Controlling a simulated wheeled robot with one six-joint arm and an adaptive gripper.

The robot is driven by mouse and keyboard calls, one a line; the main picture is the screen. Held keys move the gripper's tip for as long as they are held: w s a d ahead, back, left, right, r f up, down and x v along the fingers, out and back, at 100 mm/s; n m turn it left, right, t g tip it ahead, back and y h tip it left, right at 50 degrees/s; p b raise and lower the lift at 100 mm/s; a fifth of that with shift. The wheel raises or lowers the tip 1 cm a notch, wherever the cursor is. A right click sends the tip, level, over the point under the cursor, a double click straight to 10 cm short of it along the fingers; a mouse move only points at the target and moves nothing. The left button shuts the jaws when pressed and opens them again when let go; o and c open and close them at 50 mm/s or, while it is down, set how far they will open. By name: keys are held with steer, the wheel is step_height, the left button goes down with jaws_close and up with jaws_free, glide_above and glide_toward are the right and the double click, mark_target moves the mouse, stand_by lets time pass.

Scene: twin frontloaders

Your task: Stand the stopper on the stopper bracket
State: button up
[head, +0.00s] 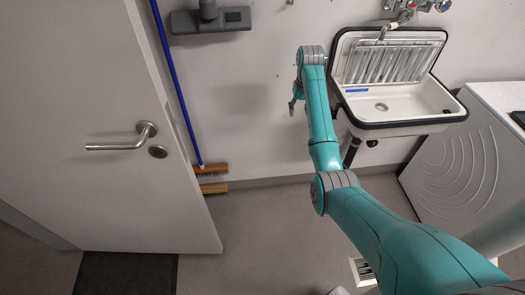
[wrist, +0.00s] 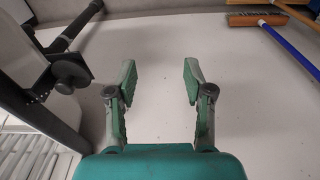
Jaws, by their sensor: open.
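My gripper (wrist: 160,75) is open, with nothing between its fingers in the wrist view. In the head view my gripper (head: 295,103) hangs in front of the white wall, left of the sink. A dark round disc with a short knob (wrist: 72,73) shows at the left in the wrist view, near the sink's black rim and pipe, apart from my fingers. I cannot tell whether it is the stopper, the stopper bracket or both together. No other stopper or bracket can be made out.
The white sink (head: 412,103) with a black rim is right of my gripper. A black pipe (wrist: 75,27) runs below it. Brooms (head: 210,170) with a blue handle (head: 178,85) lean left, beside the door (head: 100,110). A white machine (head: 465,150) stands right. The wall between is clear.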

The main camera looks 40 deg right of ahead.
steer(key=a+f+n, duration=0.1)
steer(key=a+f, duration=0.4)
steer(key=a, duration=0.3)
steer(key=a+f+n, duration=0.1)
steer(key=a+f, duration=0.5)
steer(key=a, duration=0.3)
steer(key=shift+w+a+f+n, duration=0.15)
steer(key=shift+w+n, duration=0.1)
steer(key=shift+n, duration=0.05)
